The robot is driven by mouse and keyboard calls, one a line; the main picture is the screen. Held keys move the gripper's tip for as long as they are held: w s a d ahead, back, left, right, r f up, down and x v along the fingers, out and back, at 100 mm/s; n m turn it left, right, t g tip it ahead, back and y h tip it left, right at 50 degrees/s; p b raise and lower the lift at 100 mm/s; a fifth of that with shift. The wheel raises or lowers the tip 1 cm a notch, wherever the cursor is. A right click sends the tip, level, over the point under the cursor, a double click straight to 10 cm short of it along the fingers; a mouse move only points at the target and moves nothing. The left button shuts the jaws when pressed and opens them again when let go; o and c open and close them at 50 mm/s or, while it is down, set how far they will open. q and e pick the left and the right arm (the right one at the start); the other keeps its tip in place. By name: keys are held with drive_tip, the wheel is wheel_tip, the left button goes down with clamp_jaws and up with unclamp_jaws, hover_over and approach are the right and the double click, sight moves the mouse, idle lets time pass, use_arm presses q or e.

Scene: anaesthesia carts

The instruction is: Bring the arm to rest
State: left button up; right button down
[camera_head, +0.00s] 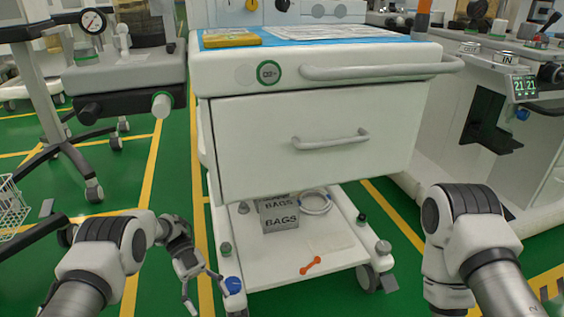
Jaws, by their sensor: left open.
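My left arm comes in from the bottom left, and its gripper (205,294) hangs low, pointing down, beside the left front corner of the cart's bottom shelf. Its fingers are spread apart with nothing seen between them. A small blue-topped item (233,285) is close to the right finger; I cannot tell whether they touch. My right arm (468,230) is bent at the lower right, and its gripper is not in view.
A white anaesthesia cart (315,140) with a shut drawer stands ahead. Its bottom shelf (285,265) holds bag boxes (279,213), a coiled tube (315,202) and an orange tool (310,265). Another machine (440,140) stands right, a wheeled stand (92,190) left. Green floor lies between.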

use_arm(q)
drive_tip(key=s+d+r+n+t+h+p, duration=0.2)
drive_tip(key=d+r+n+t+h+p, duration=0.4)
drive_tip(key=d+r+n+t+h, duration=0.4)
drive_tip(key=s+a+f+n+t+y+p, duration=0.1)
drive_tip(key=s+a+f+n+t+y, duration=0.25)
drive_tip(key=f+n+y, duration=0.35)
drive_tip(key=s+a+f+n+t+y+p, duration=0.1)
drive_tip(key=s+a+f+n+t+y, duration=0.3)
drive_tip(key=n, duration=0.5)
drive_tip(key=s+a+f+n+g+y, duration=0.1)
drive_tip(key=s+a+n+g+y, duration=0.15)
drive_tip(key=s+a+y, duration=0.4)
drive_tip(key=s+a+f+n+g+y, duration=0.1)
drive_tip(key=s+a+g, duration=0.25)
drive_tip(key=s, duration=0.65)
wheel_tip(320, 180, up, 38)
drive_tip(key=g+p, duration=0.1)
drive_tip(key=p, duration=3.6)
drive_tip(key=shift+s+m, duration=0.2)
drive_tip(key=shift+m, duration=0.15)
use_arm(e)
wheel_tip(320, 180, up, 46)
drive_tip(key=shift+r, duration=0.2)
